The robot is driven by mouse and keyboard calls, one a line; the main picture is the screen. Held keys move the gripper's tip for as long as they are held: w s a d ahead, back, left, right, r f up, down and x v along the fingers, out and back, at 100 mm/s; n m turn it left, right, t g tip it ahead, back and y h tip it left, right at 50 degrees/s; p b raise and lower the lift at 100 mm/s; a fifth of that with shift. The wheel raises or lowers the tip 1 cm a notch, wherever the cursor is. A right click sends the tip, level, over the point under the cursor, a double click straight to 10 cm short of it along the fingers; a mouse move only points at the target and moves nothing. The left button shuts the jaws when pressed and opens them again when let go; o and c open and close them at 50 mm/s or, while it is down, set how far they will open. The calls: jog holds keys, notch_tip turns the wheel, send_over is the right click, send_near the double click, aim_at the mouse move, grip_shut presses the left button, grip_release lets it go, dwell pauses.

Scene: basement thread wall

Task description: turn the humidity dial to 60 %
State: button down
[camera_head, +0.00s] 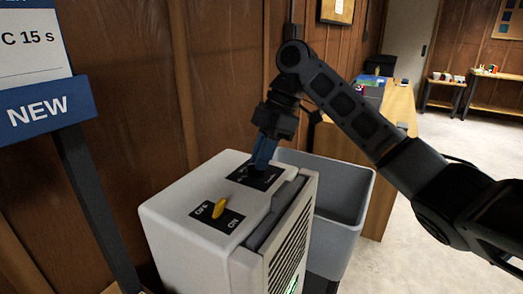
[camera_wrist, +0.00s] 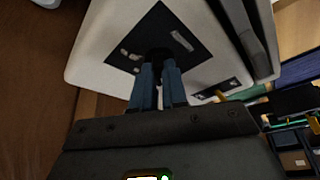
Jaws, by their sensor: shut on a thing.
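The humidity dial (camera_wrist: 158,55) is a dark knob on a black panel (camera_wrist: 136,35) with pale markings, on top of a white dehumidifier-like unit (camera_head: 165,215). My gripper (camera_head: 258,163) points down at this panel (camera_head: 268,182), its blue fingers shut on the dial. In the wrist view the two fingers (camera_wrist: 158,78) sit on either side of the knob. The fingers hide much of the dial, and I cannot read its setting. A yellow switch (camera_head: 219,208) stands on a second black panel marked OFF and ON.
A grey open bin (camera_head: 345,205) stands right behind the unit. A wooden bench (camera_head: 400,110) runs behind it along the wall. A sign on a dark post (camera_head: 95,190) stands at the left. Open floor (camera_head: 405,220) lies to the right.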

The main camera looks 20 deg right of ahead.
jog(key=shift+w+d+n, duration=0.1)
jog(key=shift+w+n, duration=0.05)
jog(key=shift+n, duration=0.45)
jog(key=c, duration=1.2)
grip_release()
jog(key=shift+o, duration=0.2)
jog(key=v, duration=0.7)
jog(key=shift+w+r+p, duration=0.2)
jog(key=shift+r+p, duration=0.1)
jog(key=shift+r, duration=0.05)
jog(key=shift+d, duration=0.2)
